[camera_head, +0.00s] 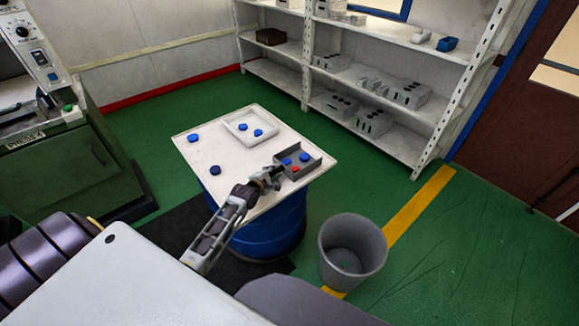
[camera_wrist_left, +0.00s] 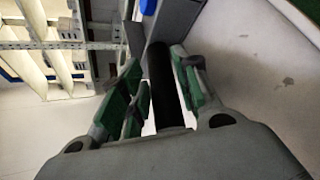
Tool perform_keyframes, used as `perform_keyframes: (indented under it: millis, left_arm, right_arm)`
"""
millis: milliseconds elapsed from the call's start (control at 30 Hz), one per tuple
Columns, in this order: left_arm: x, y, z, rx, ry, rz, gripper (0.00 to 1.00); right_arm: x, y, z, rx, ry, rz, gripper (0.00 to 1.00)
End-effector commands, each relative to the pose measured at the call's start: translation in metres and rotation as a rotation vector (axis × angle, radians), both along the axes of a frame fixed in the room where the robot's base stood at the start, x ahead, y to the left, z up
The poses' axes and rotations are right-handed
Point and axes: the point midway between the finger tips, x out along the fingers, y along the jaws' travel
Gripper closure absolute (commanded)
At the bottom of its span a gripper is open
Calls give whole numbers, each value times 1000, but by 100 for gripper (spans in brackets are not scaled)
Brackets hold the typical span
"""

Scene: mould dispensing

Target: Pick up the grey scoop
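The grey scoop (camera_head: 312,165) lies at the right corner of the white table top (camera_head: 240,196), with blue pucks (camera_head: 304,157) and a red puck (camera_head: 295,169) in its pan. My left gripper (camera_head: 266,177) is at its handle side, low over the table edge. In the left wrist view the scoop's black handle (camera_wrist_left: 166,88) runs between the green-padded fingers of my left gripper (camera_wrist_left: 158,82). The fingers are open around it, with a gap visible on the left side. The grey pan (camera_wrist_left: 175,17) shows only in part at the top. My right gripper is not in view.
Loose blue pucks (camera_head: 215,170) lie on the left side. A grey bin (camera_head: 326,261) stands on the floor in front right. Shelves (camera_head: 270,74) line the back; a green press (camera_head: 62,168) stands left.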

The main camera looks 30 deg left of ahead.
Motion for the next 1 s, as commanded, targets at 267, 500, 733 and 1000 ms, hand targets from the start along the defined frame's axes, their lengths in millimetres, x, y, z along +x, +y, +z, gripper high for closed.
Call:
perform_keyframes:
  millis: [267,500,733,1000]
  left_arm:
    - [18,2,-8,1,1,0,68]
    - [21,2,-9,1,0,1,68]
    - [21,2,-9,1,0,1,68]
    - [21,2,-9,1,0,1,88]
  right_arm:
    - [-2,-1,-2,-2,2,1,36]
    - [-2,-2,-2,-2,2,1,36]
    - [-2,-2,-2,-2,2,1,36]
    - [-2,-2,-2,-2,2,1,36]
